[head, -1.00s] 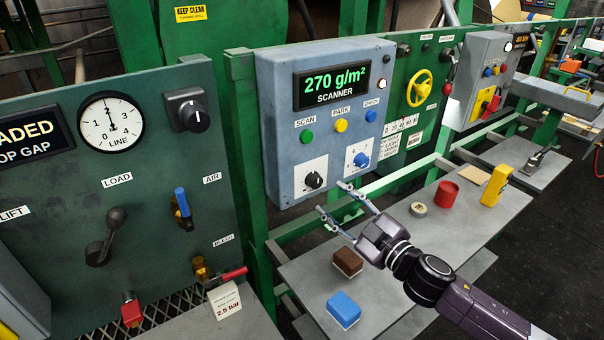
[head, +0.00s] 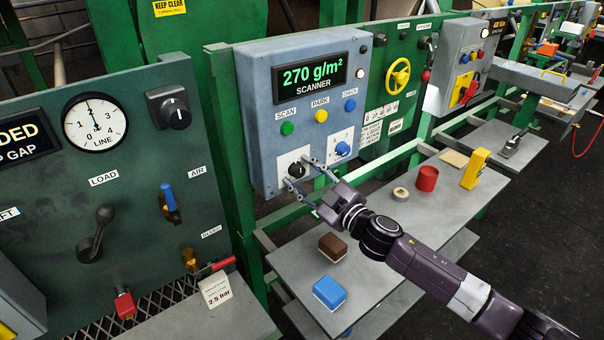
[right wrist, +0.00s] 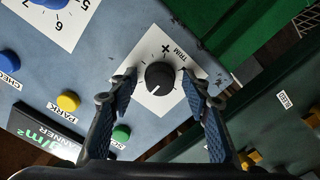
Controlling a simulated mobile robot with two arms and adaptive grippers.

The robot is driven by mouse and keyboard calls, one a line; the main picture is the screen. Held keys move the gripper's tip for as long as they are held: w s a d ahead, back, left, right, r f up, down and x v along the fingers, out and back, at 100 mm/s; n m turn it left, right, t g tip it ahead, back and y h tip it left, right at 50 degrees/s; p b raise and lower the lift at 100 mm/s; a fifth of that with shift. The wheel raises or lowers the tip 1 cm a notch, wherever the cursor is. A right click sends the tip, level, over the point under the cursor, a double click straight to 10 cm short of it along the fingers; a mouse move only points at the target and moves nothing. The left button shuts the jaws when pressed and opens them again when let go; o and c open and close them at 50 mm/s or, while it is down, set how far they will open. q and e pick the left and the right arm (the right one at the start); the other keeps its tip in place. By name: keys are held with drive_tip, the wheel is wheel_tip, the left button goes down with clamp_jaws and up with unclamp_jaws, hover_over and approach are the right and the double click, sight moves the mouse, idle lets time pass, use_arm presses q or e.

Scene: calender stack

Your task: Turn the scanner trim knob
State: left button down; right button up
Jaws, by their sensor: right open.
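The trim knob is a black round knob (head: 294,170) with a white pointer line, on a white plate low on the blue-grey scanner box (head: 262,110). It shows in the right wrist view (right wrist: 160,76), under the word TRIM and a plus mark. My right gripper (head: 297,173) is open, with one finger on each side of the knob. In the right wrist view my right gripper (right wrist: 163,84) shows a gap between each finger and the knob. How deep the fingertips reach along the knob is hard to tell. My left gripper is not in view.
A blue dial knob (head: 342,148) sits just right of the trim plate. Green (head: 287,128), yellow (head: 321,116) and blue (head: 350,105) buttons are above. A grey shelf below holds a brown block (head: 333,246), a blue block (head: 329,292) and a red cup (head: 427,178).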

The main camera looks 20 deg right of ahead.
drive_tip(key=shift+s, duration=0.1)
drive_tip(key=c, duration=1.2)
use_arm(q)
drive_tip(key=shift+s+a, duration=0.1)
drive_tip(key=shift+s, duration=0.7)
use_arm(e)
drive_tip(key=shift+o, duration=0.2)
